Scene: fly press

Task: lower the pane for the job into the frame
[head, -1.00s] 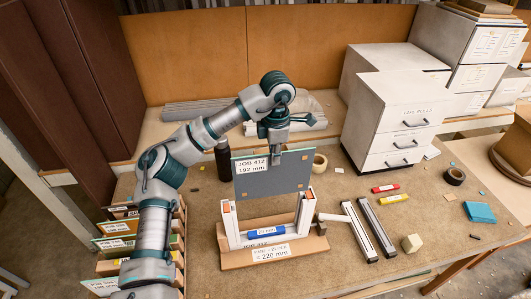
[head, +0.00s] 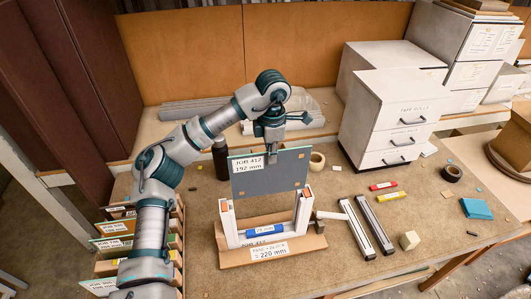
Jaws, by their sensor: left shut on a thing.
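A grey pane (head: 285,177) labelled JOB 412, 192 mm hangs upright in the head view. My left gripper (head: 272,152) is shut on its top edge. The pane's lower edge is at the top of the white frame (head: 231,222), between its two uprights. I cannot tell whether it sits in their grooves. A blue block (head: 265,231) lies at the bottom of the frame, below the pane. The frame stands on a wooden base with a label reading = 220 mm. My right gripper is not in view.
A rack of labelled panes (head: 110,245) stands at the lower left. A dark bottle (head: 220,160) and a tape roll (head: 317,161) are behind the pane. White drawers (head: 396,125) stand at the back right.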

